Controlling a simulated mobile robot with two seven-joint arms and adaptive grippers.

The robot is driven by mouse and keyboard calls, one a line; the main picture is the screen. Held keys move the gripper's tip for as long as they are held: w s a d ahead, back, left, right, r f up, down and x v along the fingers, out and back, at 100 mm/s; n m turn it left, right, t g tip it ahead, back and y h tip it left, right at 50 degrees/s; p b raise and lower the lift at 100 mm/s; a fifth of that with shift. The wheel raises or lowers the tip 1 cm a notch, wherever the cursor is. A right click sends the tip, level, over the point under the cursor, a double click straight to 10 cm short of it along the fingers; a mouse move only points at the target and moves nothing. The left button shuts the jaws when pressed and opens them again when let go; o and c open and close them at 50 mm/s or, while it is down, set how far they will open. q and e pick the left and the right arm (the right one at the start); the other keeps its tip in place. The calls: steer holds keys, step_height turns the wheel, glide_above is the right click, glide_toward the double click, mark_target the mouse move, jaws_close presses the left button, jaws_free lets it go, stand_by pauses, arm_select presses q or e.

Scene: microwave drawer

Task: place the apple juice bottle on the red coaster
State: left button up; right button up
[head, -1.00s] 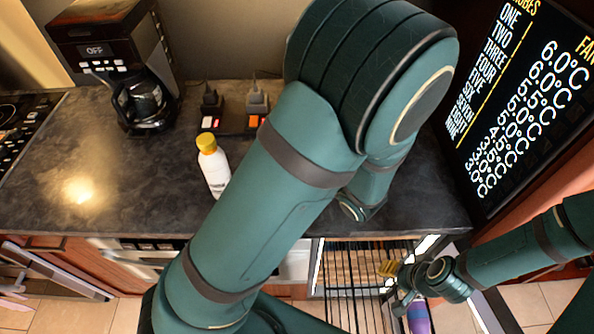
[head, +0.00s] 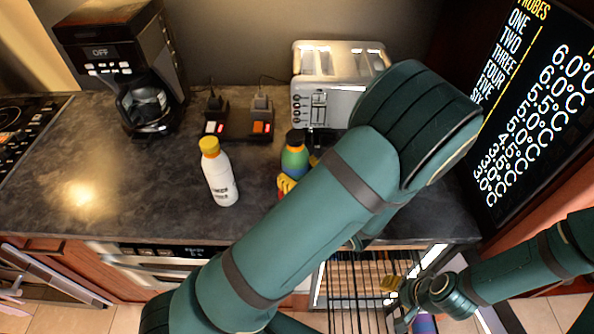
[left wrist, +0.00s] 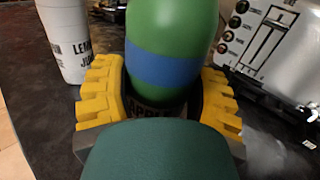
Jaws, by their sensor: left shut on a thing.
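The apple juice bottle (head: 294,158) is green with a blue band and a dark cap. It stands upright over the counter in the head view. It also fills the middle of the left wrist view (left wrist: 172,30), with "APPLE" partly readable low on it. My left gripper (head: 299,174) is shut on it, its yellow fingers on both sides. I cannot tell whether the base touches the counter. No red coaster shows clearly; only a small red patch shows beside a yellow finger. My right gripper (head: 400,288) is low at the right, by the rack; its jaws are unclear.
A white lemon juice bottle (head: 219,178) with a yellow cap stands just left of the held bottle. A silver toaster (head: 328,98) stands behind it. A coffee maker (head: 148,100) and a dark stand (head: 240,124) are further left. The counter's left part (head: 110,195) is clear.

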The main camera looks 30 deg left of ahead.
arm_select(q)
steer(key=shift+f, duration=0.1)
steer(key=o, duration=1.3)
steer(key=v, duration=1.2)
steer(key=shift+d, duration=0.1)
